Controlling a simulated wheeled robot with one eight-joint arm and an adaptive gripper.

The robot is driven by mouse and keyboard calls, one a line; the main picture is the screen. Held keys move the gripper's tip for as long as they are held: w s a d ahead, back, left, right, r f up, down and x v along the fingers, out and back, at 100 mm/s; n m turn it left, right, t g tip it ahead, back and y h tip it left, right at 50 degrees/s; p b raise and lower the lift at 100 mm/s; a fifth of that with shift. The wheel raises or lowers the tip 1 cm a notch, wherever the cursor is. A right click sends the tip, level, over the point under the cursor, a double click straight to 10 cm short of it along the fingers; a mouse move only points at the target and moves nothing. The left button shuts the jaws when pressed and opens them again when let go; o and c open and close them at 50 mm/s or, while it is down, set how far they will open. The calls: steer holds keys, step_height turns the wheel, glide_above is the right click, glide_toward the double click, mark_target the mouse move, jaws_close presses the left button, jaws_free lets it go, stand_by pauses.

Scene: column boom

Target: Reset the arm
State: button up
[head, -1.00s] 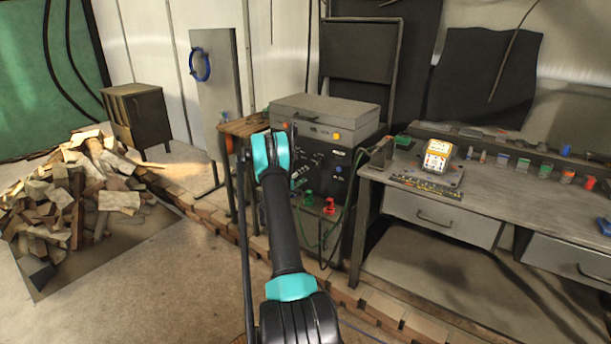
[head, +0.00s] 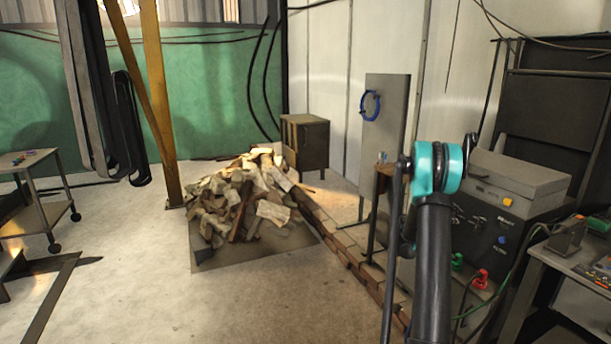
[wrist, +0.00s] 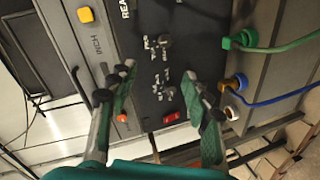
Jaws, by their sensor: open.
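My black and teal arm rises at the right of the head view, its teal joint in front of the grey and black machine (head: 500,215). My gripper shows in the wrist view (wrist: 148,95), with its two fingers apart and nothing between them. In the head view the fingers are mostly hidden behind my arm. I cannot tell how far they are from the panel.
A green cable plug (wrist: 238,40) and a blue one sit right of the fingers. In the head view a wood pile (head: 245,200) lies mid-floor, before a small cabinet (head: 305,143). A trolley (head: 40,205) stands left. A workbench (head: 565,265) is at right. Floor in front is clear.

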steer(key=s+a+r+y, duration=0.3)
steer(key=s+a+r, duration=0.1)
steer(key=s+a, duration=0.45)
steer(key=s+a+f+y, duration=0.1)
steer(key=s+a+y, duration=0.2)
steer(key=s+a, duration=0.7)
steer(key=s+a+f+g+y, duration=0.1)
steer(key=s+a+y, duration=0.3)
steer(key=s+a, duration=0.6)
steer(key=s+a+f+g+y, duration=0.1)
steer(key=s+a+f+y, duration=0.2)
steer(key=s+a, duration=0.8)
steer(key=s, duration=0.4)
steer(key=shift+f+m+y, duration=0.25)
steer(key=shift+m+y, duration=0.05)
steer(key=shift+y, duration=0.1)
steer(key=shift+w, duration=0.1)
